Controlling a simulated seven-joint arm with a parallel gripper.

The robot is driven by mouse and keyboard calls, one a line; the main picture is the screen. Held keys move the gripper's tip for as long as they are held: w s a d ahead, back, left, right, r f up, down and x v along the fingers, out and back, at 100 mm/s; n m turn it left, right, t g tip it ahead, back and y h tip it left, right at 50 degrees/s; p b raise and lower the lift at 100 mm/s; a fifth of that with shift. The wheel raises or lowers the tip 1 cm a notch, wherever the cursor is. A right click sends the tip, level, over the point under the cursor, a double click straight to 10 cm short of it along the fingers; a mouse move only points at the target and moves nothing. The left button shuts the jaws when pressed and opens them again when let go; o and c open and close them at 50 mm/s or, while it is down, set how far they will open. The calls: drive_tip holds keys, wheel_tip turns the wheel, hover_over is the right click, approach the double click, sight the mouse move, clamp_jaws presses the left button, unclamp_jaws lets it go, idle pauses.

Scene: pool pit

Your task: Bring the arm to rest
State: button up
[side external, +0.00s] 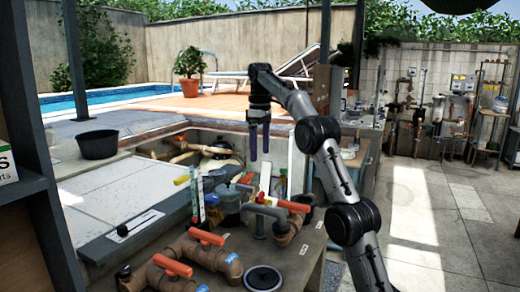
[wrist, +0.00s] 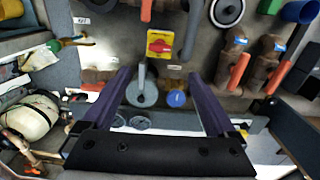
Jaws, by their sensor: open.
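My gripper (side external: 259,150) hangs above the bench with its two dark purple fingers pointing down. The fingers are apart, and no object shows between them in the side view. In the wrist view, my gripper (wrist: 157,78) is open, with a grey round-ended part (wrist: 141,93) and a blue cap (wrist: 176,99) on the bench below, seen between the fingers. I cannot tell the exact height of the fingertips above these parts.
The bench carries brown pipe valves with orange handles (side external: 207,237), a black-rimmed disc (side external: 263,279) and a grey bent pipe (side external: 262,211). A red-and-yellow switch (wrist: 160,44) shows in the wrist view. A black tub (side external: 98,145) stands left. Air around my gripper looks clear.

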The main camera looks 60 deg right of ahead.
drive_tip(key=s+a+r+n+t, duration=0.1)
drive_tip(key=s+a+r+n, duration=0.1)
drive_tip(key=a+r, duration=0.75)
drive_tip(key=s+a+n+t, duration=0.1)
drive_tip(key=s+a, duration=0.3)
drive_tip(key=a, duration=0.2)
drive_tip(key=s+a+t, duration=0.1)
drive_tip(key=s+a, duration=0.3)
drive_tip(key=a, duration=0.3)
drive_tip(key=s+a+f+t, duration=0.1)
drive_tip(key=s+a+f, duration=0.5)
drive_tip(key=s+f, duration=0.4)
drive_tip(key=s+a+f+m+t, duration=0.1)
drive_tip(key=s+f+m, duration=0.2)
drive_tip(key=f, duration=0.8)
drive_tip(key=shift+a+f+t, duration=0.15)
drive_tip(key=shift+f+t, duration=0.1)
drive_tip(key=shift+t, duration=0.05)
drive_tip(key=shift+s, duration=0.1)
